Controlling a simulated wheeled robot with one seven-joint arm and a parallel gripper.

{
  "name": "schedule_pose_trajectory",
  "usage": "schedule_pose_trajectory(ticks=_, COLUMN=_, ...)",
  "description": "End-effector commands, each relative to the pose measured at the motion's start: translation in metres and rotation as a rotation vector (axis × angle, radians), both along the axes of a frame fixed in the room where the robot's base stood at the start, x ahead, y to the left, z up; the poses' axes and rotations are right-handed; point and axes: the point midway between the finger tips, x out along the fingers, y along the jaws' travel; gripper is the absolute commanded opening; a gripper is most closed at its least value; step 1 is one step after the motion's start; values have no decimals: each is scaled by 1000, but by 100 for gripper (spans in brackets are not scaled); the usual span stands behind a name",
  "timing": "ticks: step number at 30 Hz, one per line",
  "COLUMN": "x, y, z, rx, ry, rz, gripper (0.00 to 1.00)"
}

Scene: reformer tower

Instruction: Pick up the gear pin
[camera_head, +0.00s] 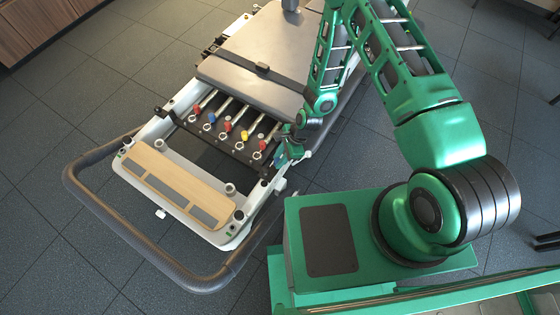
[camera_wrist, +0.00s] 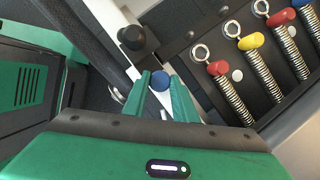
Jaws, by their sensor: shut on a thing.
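The gear pin shows as a round blue knob (camera_wrist: 160,80) between the tips of my gripper (camera_wrist: 159,92) in the wrist view. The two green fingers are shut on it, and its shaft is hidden. In the head view my gripper (camera_head: 284,157) is at the right side of the reformer frame, near the spring bar's end. The pin is too small to make out clearly there, so I cannot tell whether it sits in a hole.
The reformer's black spring bar (camera_wrist: 222,98) carries several springs with red, yellow and blue ends beside my gripper. A black knob (camera_wrist: 132,38) stands close by. The wooden footplate (camera_head: 170,180) and grey curved rail (camera_head: 140,245) lie to the left. Tiled floor around is clear.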

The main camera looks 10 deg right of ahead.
Motion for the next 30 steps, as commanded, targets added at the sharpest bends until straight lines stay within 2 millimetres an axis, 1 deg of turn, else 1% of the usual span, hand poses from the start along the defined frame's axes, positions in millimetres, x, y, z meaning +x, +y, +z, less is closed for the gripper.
schedule_pose_trajectory(ticks=4, x=0, y=0, z=3, rx=0, ry=-1, rz=0, gripper=2)
schedule_pose_trajectory(ticks=8, x=0, y=0, z=11, rx=0, ry=0, rz=0, gripper=2)
schedule_pose_trajectory(ticks=11, x=1, y=0, z=22, rx=1, ry=-2, rz=-1, gripper=2)
schedule_pose_trajectory(ticks=15, x=1, y=0, z=43, rx=1, ry=-3, rz=-1, gripper=2)
schedule_pose_trajectory(ticks=24, x=-22, y=52, z=74, rx=1, ry=-2, rz=5, gripper=2)
schedule_pose_trajectory(ticks=30, x=-33, y=81, z=93, rx=2, ry=-2, rz=5, gripper=2)
